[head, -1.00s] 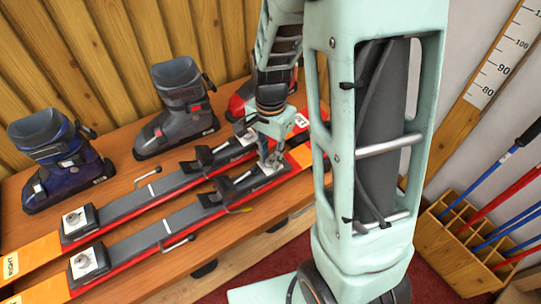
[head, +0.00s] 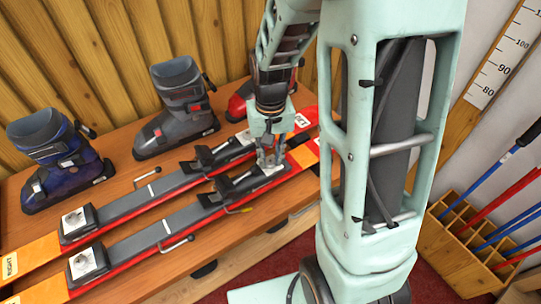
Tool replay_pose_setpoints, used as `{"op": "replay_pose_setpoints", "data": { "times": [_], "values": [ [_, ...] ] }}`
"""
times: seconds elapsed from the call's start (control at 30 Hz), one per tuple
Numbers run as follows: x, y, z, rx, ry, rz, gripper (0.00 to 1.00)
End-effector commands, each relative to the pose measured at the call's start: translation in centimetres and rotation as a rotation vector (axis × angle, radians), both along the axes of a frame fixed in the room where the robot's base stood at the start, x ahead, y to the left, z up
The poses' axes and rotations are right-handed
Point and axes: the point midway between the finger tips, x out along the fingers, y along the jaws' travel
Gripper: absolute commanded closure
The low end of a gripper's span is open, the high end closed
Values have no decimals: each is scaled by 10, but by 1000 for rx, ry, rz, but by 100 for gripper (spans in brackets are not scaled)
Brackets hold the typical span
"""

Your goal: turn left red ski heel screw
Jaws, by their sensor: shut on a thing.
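Two red skis lie side by side on a wooden bench, the near ski (head: 150,244) and the far ski (head: 127,207). Each carries a grey binding with white plates. My gripper (head: 270,161) points down at the right-hand binding end of the near ski, over its white plate (head: 266,171). It is shut on the small screw there, which the fingers hide. The far ski's right-hand plate is partly hidden behind my gripper. Round screws show on the left-hand plates of the near ski (head: 88,262) and far ski (head: 75,221).
A blue boot (head: 62,165), a grey boot (head: 178,110) and a partly hidden red boot (head: 238,106) stand behind the skis. A slatted wooden wall (head: 110,60) closes the back. A pole rack (head: 470,235) stands at right. The bench's front edge is clear.

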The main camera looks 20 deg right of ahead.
Motion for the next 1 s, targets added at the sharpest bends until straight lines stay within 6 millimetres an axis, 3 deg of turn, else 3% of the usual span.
{"op": "replay_pose_setpoints", "data": {
  "times": [0.37, 0.87, 0.9, 1.0],
  "values": [
    [1, 0, 1, 0, -2, 150, 100],
    [1, 0, 1, 0, -2, 171, 100],
    [1, 0, 1, 0, -2, 171, 79],
    [1, 0, 0, 0, -2, 171, 68]
  ]
}}
